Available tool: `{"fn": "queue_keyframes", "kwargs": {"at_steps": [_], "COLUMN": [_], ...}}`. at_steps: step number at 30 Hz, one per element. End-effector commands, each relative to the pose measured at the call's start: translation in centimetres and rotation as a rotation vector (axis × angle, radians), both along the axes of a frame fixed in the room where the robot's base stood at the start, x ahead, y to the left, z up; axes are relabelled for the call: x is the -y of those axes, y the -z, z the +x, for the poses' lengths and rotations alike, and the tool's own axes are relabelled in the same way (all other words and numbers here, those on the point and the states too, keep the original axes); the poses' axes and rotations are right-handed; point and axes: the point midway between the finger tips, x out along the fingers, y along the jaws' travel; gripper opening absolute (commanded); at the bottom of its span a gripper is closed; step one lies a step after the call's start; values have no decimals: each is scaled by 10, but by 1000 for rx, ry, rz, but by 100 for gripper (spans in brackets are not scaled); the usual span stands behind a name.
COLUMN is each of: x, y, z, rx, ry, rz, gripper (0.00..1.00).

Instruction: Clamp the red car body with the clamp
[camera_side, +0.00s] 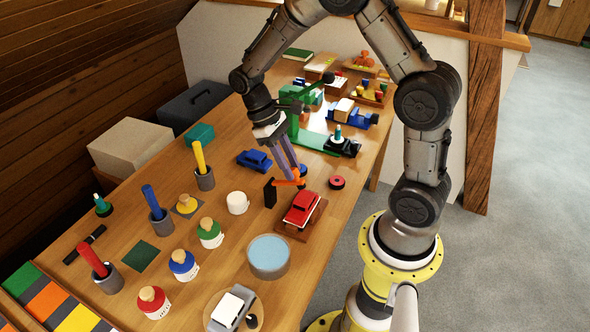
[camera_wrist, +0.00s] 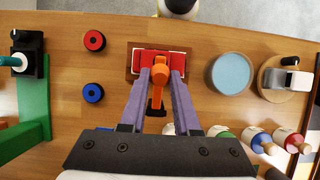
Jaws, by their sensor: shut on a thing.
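The red car body (camera_side: 300,208) sits on a flat wooden block (camera_side: 315,218) near the table edge in the side view. In the wrist view the red car body (camera_wrist: 185,57) is partly hidden behind my fingers and the clamp. The clamp has a dark upright post (camera_side: 269,193) beside the car and an orange arm (camera_side: 286,183). In the wrist view the orange arm (camera_wrist: 158,75) lies across the middle of the car; whether it touches the car is unclear. My gripper (camera_side: 298,175), with purple fingers, is shut on the orange arm, seen between the fingertips (camera_wrist: 161,78).
A blue car body (camera_side: 254,160) lies left of my gripper. A red disc (camera_side: 337,182) lies behind the car. A green press (camera_side: 318,138) stands farther back. A blue-topped round tin (camera_side: 268,256) and several capped jars (camera_side: 210,234) stand in front and to the left.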

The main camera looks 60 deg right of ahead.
Motion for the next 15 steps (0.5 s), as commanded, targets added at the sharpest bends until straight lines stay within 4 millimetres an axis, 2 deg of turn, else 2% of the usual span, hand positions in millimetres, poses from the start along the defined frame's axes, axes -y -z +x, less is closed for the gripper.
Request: {"fn": "queue_keyframes", "kwargs": {"at_steps": [12,13,15], "x": [0,0,0], "y": [-2,-2,-2], "z": [3,3,3], "rx": [-29,-29,-29], "ry": [0,0,0], "rz": [-1,-1,-1], "gripper": [0,32,45]}}
